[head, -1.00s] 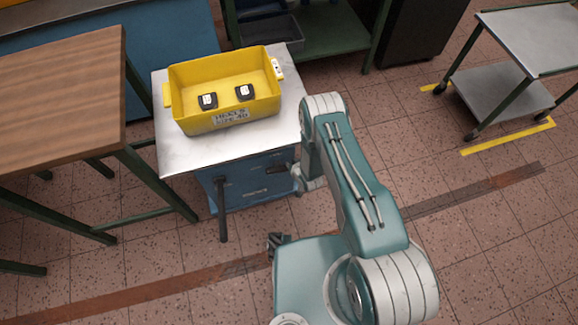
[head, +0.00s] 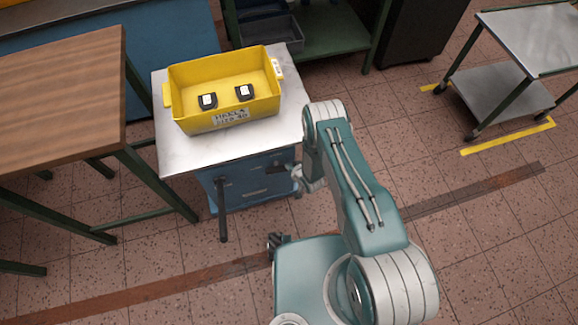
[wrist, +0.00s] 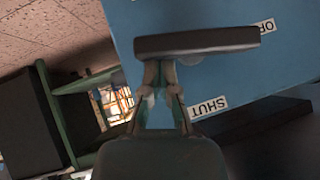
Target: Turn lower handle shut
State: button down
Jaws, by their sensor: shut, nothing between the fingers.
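In the wrist view a dark bar handle (wrist: 195,42) lies across the picture in front of a blue panel (wrist: 240,75). Its right end is beside a white label (wrist: 264,27), partly covered, showing "OP". A second label (wrist: 208,107) reads "SHUT" and lies lower, off the bar. My gripper (wrist: 161,72) is shut and empty, its fingertips at the bar's lower edge, left of its middle. I cannot tell whether they touch it. In the head view my gripper (head: 281,168) is small and dark at the right part of the blue cabinet front (head: 245,185); the handle is not clear there.
A yellow bin (head: 205,125) with two dark items inside stands on the cabinet's metal top (head: 180,155). A wooden table (head: 60,90) stands left, a metal trolley (head: 530,40) far right. The tiled floor to the right is mostly clear.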

jog(key=shift+d+f+y, duration=0.1)
jog(key=shift+f+y, duration=0.1)
jog(key=shift+y, duration=0.2)
jog(key=shift+d+f+m+y, duration=0.15)
jog(key=shift+f+m+y, duration=0.2)
jog(key=shift+m+y, duration=0.2)
jog(key=shift+f, duration=1.25)
jog(key=shift+s+a+f, duration=0.1)
jog(key=shift+a+f, duration=0.35)
jog(key=shift+f, duration=0.35)
jog(key=shift+a+f, duration=0.2)
jog(key=shift+f, duration=0.05)
